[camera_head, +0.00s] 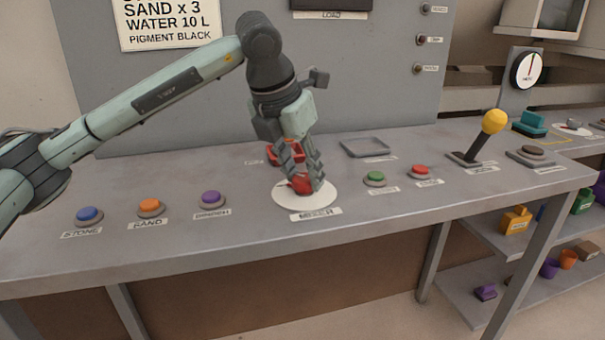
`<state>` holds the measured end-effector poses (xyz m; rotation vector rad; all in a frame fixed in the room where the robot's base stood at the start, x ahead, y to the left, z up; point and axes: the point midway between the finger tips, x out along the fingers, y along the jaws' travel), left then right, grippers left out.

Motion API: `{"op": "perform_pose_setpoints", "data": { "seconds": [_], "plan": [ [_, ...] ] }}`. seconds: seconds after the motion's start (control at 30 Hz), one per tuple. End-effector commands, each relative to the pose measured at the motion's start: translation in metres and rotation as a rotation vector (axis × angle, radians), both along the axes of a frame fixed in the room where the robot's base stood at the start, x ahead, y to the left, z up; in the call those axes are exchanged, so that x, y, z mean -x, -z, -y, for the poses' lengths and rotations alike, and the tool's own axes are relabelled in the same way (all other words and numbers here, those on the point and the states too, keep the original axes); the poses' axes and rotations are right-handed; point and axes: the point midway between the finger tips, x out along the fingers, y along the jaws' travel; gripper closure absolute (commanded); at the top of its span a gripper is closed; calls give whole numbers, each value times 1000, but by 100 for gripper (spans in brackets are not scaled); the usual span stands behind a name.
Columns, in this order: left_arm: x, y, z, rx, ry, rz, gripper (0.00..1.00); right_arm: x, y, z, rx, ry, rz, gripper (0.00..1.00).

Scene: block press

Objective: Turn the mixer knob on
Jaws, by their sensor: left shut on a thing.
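The mixer knob (301,185) is red and sits on a round white plate (290,201) near the middle of the grey bench. A label reading MIXER (315,214) is at the plate's front edge. My left gripper (305,180) points down over the plate, with its fingers shut on the knob. The fingers hide much of the knob, so its turn angle cannot be told. My right gripper is not in view.
Blue (89,214), orange (150,206) and purple (211,198) buttons lie left of the plate. Green (375,177) and red (420,171) buttons lie right. A yellow-topped lever (494,121) stands further right. A red tray (284,153) is behind the gripper.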

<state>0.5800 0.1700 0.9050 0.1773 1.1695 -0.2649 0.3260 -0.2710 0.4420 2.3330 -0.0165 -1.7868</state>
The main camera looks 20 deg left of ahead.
Motion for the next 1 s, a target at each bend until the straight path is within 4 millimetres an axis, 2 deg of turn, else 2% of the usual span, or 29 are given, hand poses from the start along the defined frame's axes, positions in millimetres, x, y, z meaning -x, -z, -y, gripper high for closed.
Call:
{"op": "perform_pose_setpoints", "data": {
  "seconds": [0.3, 0.5, 0.77, 0.93, 1.0],
  "plan": [
    [-2, 1, -2, 4, 262, 2, 94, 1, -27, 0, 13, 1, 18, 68],
    [-2, 0, -3, 4, 453, 1, 94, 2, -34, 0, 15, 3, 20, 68],
    [-4, -2, -3, 5, 700, 2, 94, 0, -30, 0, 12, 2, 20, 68],
    [-4, -2, -4, 4, 862, 0, 94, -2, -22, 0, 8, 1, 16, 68],
    [-5, -2, -4, 4, 927, 0, 94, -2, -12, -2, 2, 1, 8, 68]
  ]
}}
